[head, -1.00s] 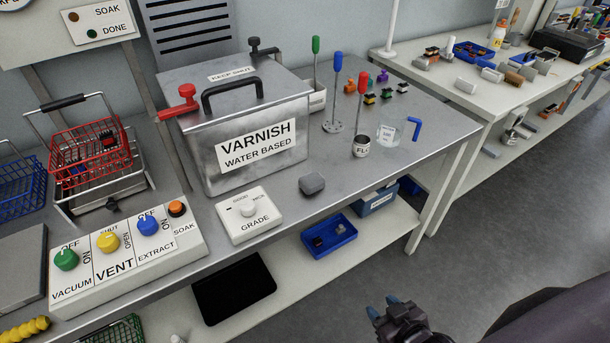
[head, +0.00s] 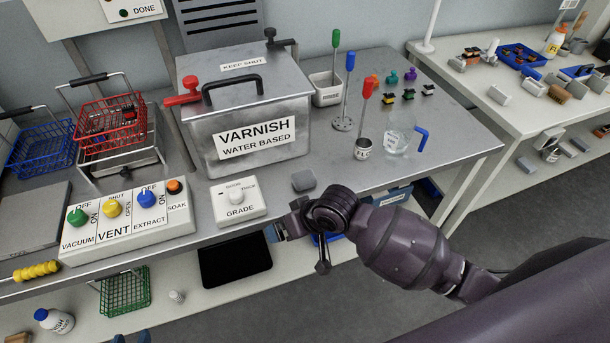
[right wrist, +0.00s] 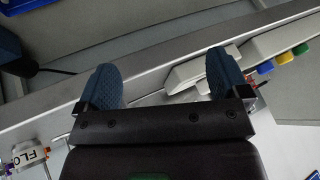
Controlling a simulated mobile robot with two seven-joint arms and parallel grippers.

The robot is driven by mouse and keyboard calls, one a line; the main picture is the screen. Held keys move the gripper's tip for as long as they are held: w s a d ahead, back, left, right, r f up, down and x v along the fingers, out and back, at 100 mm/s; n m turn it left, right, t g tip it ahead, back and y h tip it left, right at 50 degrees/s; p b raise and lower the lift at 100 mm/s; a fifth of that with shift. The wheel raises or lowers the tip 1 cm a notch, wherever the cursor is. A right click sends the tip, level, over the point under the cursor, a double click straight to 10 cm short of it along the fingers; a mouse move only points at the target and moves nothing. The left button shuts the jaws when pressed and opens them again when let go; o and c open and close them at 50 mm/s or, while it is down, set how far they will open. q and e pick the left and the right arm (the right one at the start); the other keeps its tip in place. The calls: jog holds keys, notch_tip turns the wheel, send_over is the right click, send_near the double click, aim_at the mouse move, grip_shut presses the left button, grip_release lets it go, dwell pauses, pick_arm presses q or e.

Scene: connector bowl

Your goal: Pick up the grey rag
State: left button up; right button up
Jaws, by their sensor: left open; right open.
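The grey rag (head: 304,181), a small folded-looking pad, lies on the metal bench near its front edge, right of the GRADE box. My right arm reaches in from the right, with its wrist just in front of and below the rag in the head view. My right gripper (right wrist: 163,72) is open and empty in the right wrist view, its two blue fingers apart over the bench edge. I cannot make out the rag in that view.
The GRADE box (head: 238,202) stands left of the rag and the varnish tank (head: 245,125) behind it. A lower shelf holds a black mat (head: 235,260) and a green basket (head: 125,291).

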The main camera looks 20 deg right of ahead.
jog(key=w+r+g+h, duration=0.1)
jog(key=w+r, duration=0.1)
jog(key=w, duration=0.1)
jog(key=w+d+r+g+h+p, duration=0.1)
jog(key=w+r, duration=0.1)
jog(key=r, duration=0.1)
jog(key=shift+w+d+r+g, duration=0.1)
jog(key=shift+w+d+g, duration=0.1)
jog(key=shift+w+g, duration=0.15)
jog(key=w+d+r+m+h+p, duration=0.2)
jog(key=w+d+r+h, duration=0.1)
jog(key=w+d+r, duration=0.3)
send_over(304, 175)
jog(key=shift+g, duration=0.45)
jog(key=f, duration=0.2)
jog(key=s+f+b, duration=0.1)
jog(key=f, duration=0.1)
jog(key=shift+a+f, duration=0.1)
jog(key=shift+f, duration=0.1)
jog(key=shift+w+f, duration=0.15)
jog(key=shift+f, duration=0.55)
jog(key=f, duration=0.4)
jog(key=shift+w+f, duration=0.35)
jog(key=shift+f, duration=0.05)
jog(key=c, duration=1)
